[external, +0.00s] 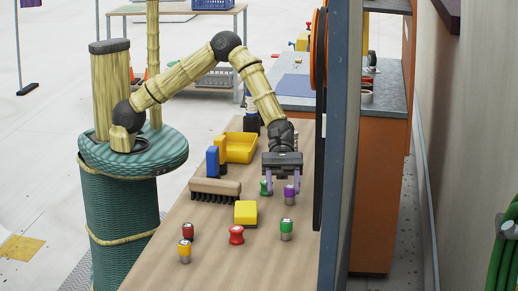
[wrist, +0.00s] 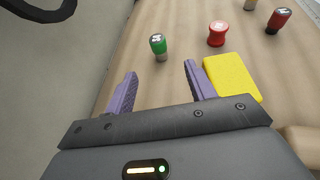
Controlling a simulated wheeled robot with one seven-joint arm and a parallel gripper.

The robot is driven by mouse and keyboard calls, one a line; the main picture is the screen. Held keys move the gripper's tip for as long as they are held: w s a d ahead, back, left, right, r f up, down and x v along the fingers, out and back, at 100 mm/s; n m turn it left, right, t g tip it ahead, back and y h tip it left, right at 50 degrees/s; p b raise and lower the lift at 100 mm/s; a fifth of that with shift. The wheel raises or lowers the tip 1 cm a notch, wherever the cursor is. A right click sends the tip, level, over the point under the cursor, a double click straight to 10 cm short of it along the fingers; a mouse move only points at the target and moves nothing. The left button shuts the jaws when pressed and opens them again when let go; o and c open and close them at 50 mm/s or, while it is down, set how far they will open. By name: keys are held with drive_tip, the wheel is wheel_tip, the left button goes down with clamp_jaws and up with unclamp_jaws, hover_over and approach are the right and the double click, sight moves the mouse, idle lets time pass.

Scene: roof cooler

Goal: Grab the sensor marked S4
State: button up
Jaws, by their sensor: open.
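Several sensors with coloured caps stand on the wooden bench. A green-capped one (external: 286,229) is nearest in front of my gripper and shows in the wrist view (wrist: 157,46). A red one (external: 236,235), a dark red one (external: 188,231) and a yellow-capped one (external: 185,251) stand further left. A purple-capped one (external: 290,193) and another green one (external: 265,187) are close to my gripper in the external view. Cap labels are too small to read, so I cannot tell which is S4. My gripper (external: 282,186) is open and empty, its purple fingers (wrist: 160,80) above the bench.
A yellow block (external: 245,212) lies near the right finger in the wrist view (wrist: 232,77). A brush (external: 215,188), a blue-and-yellow item (external: 214,160) and a yellow bin (external: 241,147) stand behind left.

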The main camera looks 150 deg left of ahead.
approach(287, 229)
drive_tip(key=x, duration=0.2)
drive_tip(key=p+x, duration=0.1)
drive_tip(key=x, duration=0.2)
drive_tip(key=shift+s+d+f, duration=0.15)
drive_tip(key=shift+s+f, duration=0.1)
drive_tip(key=shift+w+p+x, duration=0.2)
drive_tip(key=shift+p+x, duration=0.35)
drive_tip(key=shift+x, duration=2.05)
drive_tip(key=shift+r, duration=0.2)
drive_tip(key=c, duration=1.1)
drive_tip(key=shift+r, duration=0.1)
wheel_tip(287, 229, up, 18)
drive_tip(key=shift+f+p, duration=0.1)
drive_tip(key=shift+p, duration=0.2)
